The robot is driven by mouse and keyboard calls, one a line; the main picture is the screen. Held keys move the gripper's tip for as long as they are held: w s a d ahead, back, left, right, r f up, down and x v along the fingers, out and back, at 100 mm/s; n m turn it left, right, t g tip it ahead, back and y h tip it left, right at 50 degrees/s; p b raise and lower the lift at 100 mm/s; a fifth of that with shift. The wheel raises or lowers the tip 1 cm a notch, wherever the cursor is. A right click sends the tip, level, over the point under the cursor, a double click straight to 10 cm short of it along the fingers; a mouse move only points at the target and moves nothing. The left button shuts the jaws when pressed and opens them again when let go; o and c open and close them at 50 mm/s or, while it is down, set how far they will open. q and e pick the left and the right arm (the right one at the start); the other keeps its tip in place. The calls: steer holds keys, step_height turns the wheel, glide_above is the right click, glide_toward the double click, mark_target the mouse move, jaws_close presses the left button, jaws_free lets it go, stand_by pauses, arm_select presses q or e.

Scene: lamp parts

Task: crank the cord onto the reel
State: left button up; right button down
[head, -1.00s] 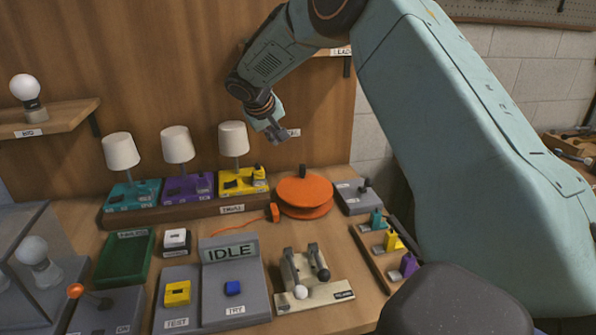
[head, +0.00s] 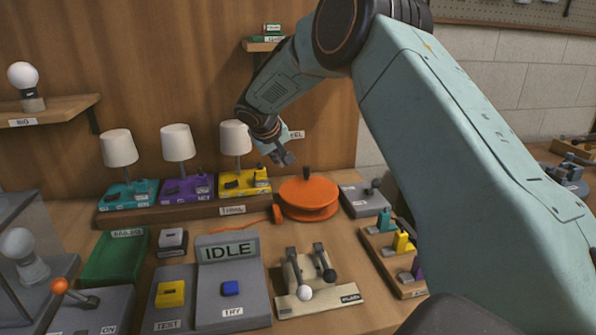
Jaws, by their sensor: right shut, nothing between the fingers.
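The orange reel (head: 309,197) stands on the bench right of the lamp rack, with a dark upright crank knob (head: 306,173) on its top. An orange cord (head: 250,221) runs left from the reel along the bench, with an orange plug-like end (head: 277,214) beside the reel. My right gripper (head: 287,160) is shut and empty, in the air above and a little left of the knob, apart from it. My left gripper is not in view.
Three lamps on teal, purple and yellow bases stand on a wooden rack (head: 180,209). A grey console (head: 235,285) reads IDLE. A two-lever board (head: 322,300), a green tray (head: 115,258) and a grey switch box (head: 365,200) are nearby.

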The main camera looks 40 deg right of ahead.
glide_toward(298, 184)
steer(key=w+f, duration=0.1)
steer(key=w+d+f, duration=0.1)
steer(key=w, duration=0.1)
steer(key=shift+w+f, duration=0.35)
steer(key=shift+f, duration=0.05)
steer(key=d, duration=0.3)
steer(key=shift+s+d+f, duration=0.1)
steer(key=shift+d+f, duration=0.05)
steer(key=shift+d, duration=0.35)
steer(key=shift+s, duration=0.1)
